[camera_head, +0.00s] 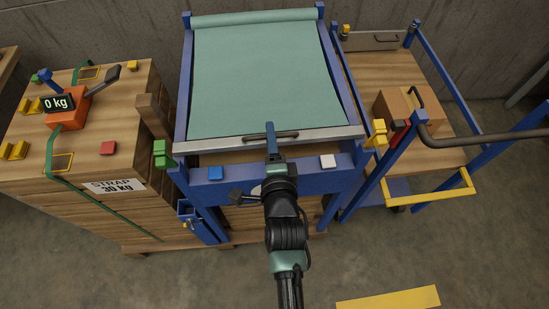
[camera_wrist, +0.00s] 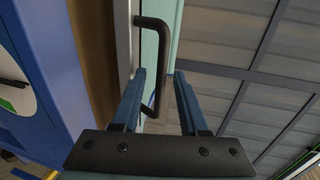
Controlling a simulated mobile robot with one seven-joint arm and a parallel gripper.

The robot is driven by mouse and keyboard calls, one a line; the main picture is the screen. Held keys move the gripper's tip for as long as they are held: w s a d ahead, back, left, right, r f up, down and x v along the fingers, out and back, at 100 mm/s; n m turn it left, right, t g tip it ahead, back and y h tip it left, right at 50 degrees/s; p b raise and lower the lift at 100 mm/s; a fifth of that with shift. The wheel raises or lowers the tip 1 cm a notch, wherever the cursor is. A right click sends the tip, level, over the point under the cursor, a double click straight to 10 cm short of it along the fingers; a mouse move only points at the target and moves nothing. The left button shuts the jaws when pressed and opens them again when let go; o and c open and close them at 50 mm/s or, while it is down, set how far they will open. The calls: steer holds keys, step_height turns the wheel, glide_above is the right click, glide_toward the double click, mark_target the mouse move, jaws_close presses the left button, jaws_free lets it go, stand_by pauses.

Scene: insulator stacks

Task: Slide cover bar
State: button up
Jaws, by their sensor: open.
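The cover bar (camera_head: 225,144) is a pale grey bar along the front edge of a green sheet (camera_head: 262,75) spread over a blue frame. A dark handle (camera_head: 288,135) is fixed on the middle of the bar. My gripper (camera_head: 270,128) is at the handle. In the wrist view the handle (camera_wrist: 159,68) lies between the two blue fingers of my open gripper (camera_wrist: 160,76), with a gap on the right side. I cannot tell whether the left finger touches it.
A wooden stack with an orange "0 kg" device (camera_head: 70,107) and green strap stands left. At right, a carton (camera_head: 400,103) sits on a wooden deck inside blue rails with a yellow bar (camera_head: 428,193). Green (camera_head: 161,153) and yellow (camera_head: 377,133) blocks flank the bar's ends.

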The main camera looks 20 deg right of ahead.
steer(key=v, duration=1.2)
steer(key=shift+w, duration=0.15)
steer(key=w+a+r+n+t+y, duration=0.1)
steer(key=w+r+n+t, duration=0.15)
steer(key=r, duration=0.65)
steer(key=w+a+r+n+t, duration=0.1)
steer(key=w+r+n, duration=0.3)
steer(key=r, duration=0.5)
steer(key=w+a+r+n+t+y, duration=0.1)
steer(key=w+a+r+n+t, duration=0.2)
steer(key=r, duration=0.6)
steer(key=s+a+r+n+t, duration=0.1)
steer(key=s+r+n, duration=0.2)
steer(key=r, duration=0.7)
steer(key=s+a+r+n+t+p, duration=0.1)
steer(key=r+n, duration=0.3)
steer(key=r, duration=0.6)
steer(key=s+a+r+n+t+y, duration=0.1)
steer(key=s+a+r+n+t, duration=0.1)
steer(key=r, duration=0.9)
steer(key=s+n+t, duration=0.1)
steer(key=s+n, duration=0.1)
steer(key=shift+s, duration=0.3)
steer(key=shift+a+t, duration=0.1)
steer(key=shift+t, duration=0.15)
